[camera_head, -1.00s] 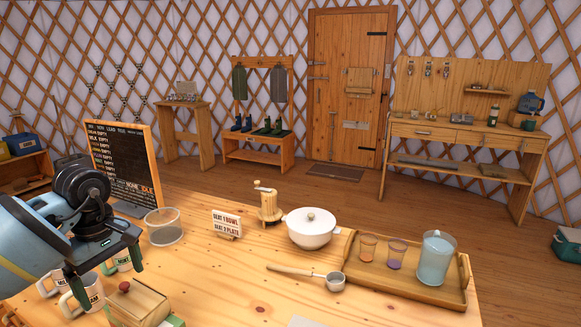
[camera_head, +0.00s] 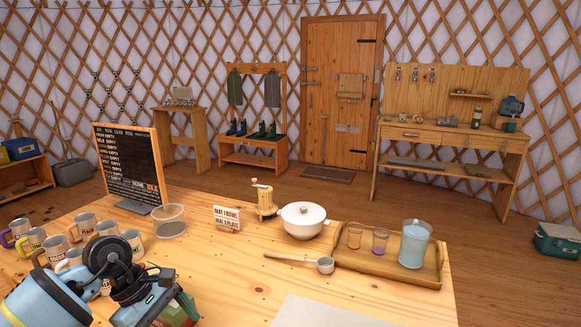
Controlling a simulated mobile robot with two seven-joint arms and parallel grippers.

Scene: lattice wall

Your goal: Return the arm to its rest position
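My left arm comes in from the lower left, and its gripper (camera_head: 150,302) is low over the near left of the wooden table (camera_head: 230,277). It is seen from behind, so its fingertips and the space between them are mostly hidden. I cannot tell if it is open. A green and red item (camera_head: 182,312) shows partly behind it; I cannot tell whether they touch. My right gripper is out of view.
Several mugs (camera_head: 82,222) stand close by the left arm. A chalkboard (camera_head: 128,165), clear container (camera_head: 169,221), grinder (camera_head: 265,203), white pot (camera_head: 303,221), ladle (camera_head: 325,265) and wooden tray (camera_head: 390,262) with cups and a pitcher are farther off.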

